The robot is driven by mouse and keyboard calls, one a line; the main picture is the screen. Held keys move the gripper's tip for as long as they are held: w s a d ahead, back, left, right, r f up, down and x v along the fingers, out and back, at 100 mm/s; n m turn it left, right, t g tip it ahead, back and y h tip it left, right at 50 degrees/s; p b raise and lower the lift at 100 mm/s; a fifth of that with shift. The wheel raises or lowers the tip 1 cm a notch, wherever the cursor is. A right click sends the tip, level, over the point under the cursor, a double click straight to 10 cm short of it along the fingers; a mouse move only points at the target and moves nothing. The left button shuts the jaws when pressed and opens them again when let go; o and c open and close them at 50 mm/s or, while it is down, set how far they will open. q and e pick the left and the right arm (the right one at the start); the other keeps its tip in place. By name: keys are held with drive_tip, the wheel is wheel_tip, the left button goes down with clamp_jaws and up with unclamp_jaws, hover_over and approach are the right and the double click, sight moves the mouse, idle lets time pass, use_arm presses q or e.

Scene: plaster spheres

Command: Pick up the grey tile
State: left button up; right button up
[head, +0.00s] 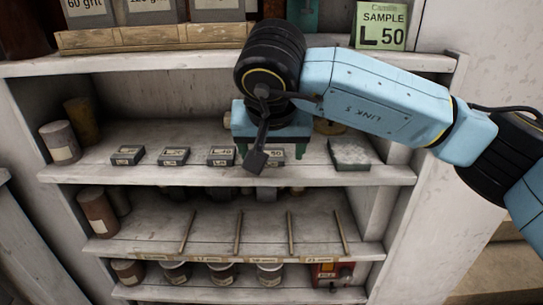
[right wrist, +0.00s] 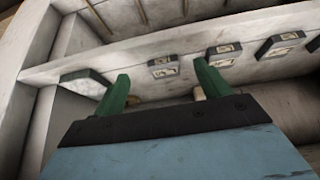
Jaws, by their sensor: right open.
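Several small grey tiles with pale labels stand in a row along the front of the upper shelf. In the head view these are a far-left tile (head: 127,155), a second tile (head: 174,156), a third tile (head: 221,155) marked L 40 or similar, and a fourth tile (head: 279,154) marked 50, partly hidden by my arm. My right gripper (head: 271,151) is open and empty at the fourth tile. In the right wrist view its green fingers (right wrist: 162,86) are spread, with the fourth tile (right wrist: 165,67) showing between and beyond them. My left gripper is out of view.
A green sample card (head: 381,25) reading L 50 stands on the top shelf. A larger speckled grey slab (head: 350,154) lies right of the tiles. Cylinders (head: 60,142) stand at the left. The shelf below (head: 265,225) holds thin sticks; jars sit lower.

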sight(272, 154)
drive_tip(key=shift+w, duration=2)
drive_tip(key=x, duration=0.5)
drive_tip(key=shift+w+b, duration=0.2)
drive_tip(key=shift+b, duration=0.15)
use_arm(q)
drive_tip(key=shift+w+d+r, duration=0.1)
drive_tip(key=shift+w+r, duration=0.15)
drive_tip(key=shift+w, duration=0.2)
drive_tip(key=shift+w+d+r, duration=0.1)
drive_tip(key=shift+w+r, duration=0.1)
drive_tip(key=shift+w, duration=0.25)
use_arm(e)
drive_tip(key=shift+c, duration=0.2)
drive_tip(key=c, duration=1.1)
